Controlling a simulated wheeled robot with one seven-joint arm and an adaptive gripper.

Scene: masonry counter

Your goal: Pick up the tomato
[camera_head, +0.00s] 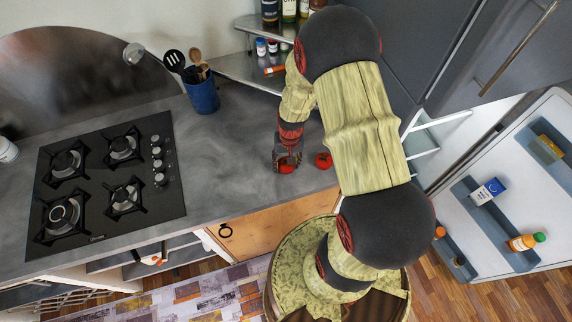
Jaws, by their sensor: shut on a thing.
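My gripper (287,159) is at the right part of the grey counter, pointing down. It is shut on a red tomato (287,168), which shows between and below the fingers. I cannot tell whether this tomato touches the counter or is slightly above it. A second red tomato (323,160) with a small green top sits on the counter just right of my gripper, apart from it.
A black gas hob (105,180) fills the counter's left part. A blue utensil pot (203,92) stands behind. A metal shelf (245,68) with bottles and jars is at the back. An open fridge door (510,190) is at right. The counter between hob and gripper is clear.

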